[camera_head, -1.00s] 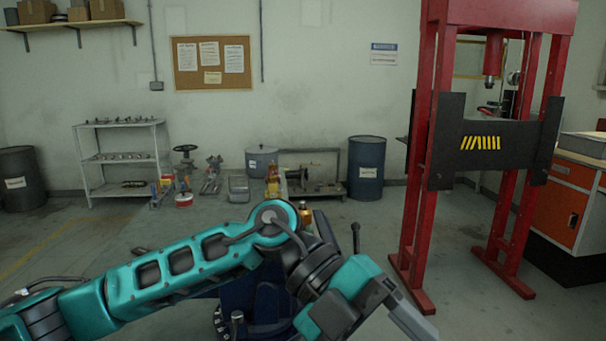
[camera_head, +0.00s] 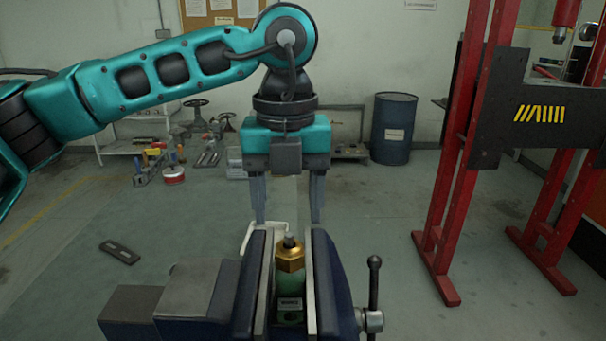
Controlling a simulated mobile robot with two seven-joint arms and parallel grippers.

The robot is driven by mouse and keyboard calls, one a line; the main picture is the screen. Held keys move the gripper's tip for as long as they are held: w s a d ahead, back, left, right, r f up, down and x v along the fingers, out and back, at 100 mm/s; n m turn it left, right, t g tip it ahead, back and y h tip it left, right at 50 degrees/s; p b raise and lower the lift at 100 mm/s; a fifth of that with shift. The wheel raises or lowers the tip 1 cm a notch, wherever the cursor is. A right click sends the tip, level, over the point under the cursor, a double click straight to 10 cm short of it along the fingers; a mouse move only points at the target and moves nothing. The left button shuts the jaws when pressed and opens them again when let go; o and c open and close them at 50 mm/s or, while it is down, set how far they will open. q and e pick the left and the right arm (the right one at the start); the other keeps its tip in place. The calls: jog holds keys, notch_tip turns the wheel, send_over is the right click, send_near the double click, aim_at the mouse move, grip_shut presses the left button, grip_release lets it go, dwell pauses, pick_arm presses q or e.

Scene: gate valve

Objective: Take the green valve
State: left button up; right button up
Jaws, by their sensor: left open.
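The green valve (camera_head: 290,275) stands upright between the jaws of the blue bench vise (camera_head: 333,280) at the bottom middle. It has a brass hex collar, a grey stem tip and a green body with a small label. Its lower part is cut off by the frame edge. My left gripper (camera_head: 288,220) points down above the vise. Its two fingers are apart, one on each side of the valve's line, with nothing between them. The fingertips are near the tops of the vise jaws; I cannot tell if they touch. My right gripper is not in view.
A red press frame (camera_head: 470,130) with a dark plate stands at the right. The vise handle (camera_head: 374,285) sticks up right of the vise. A blue drum (camera_head: 393,128) and a low shelf with handwheels stand at the back. A dark flat piece (camera_head: 120,251) lies at left.

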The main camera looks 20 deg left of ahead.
aim_at(289, 235)
pick_arm(q)
jog(key=shift+w, duration=0.2)
jog(key=shift+s+f, duration=0.2)
jog(key=shift+f, duration=0.4)
notch_tip(289, 235, down, 3)
jog(key=shift+r+b, duration=0.2)
jog(key=shift+b, duration=0.55)
notch_tip(289, 235, down, 3)
jog(key=b, duration=0.3)
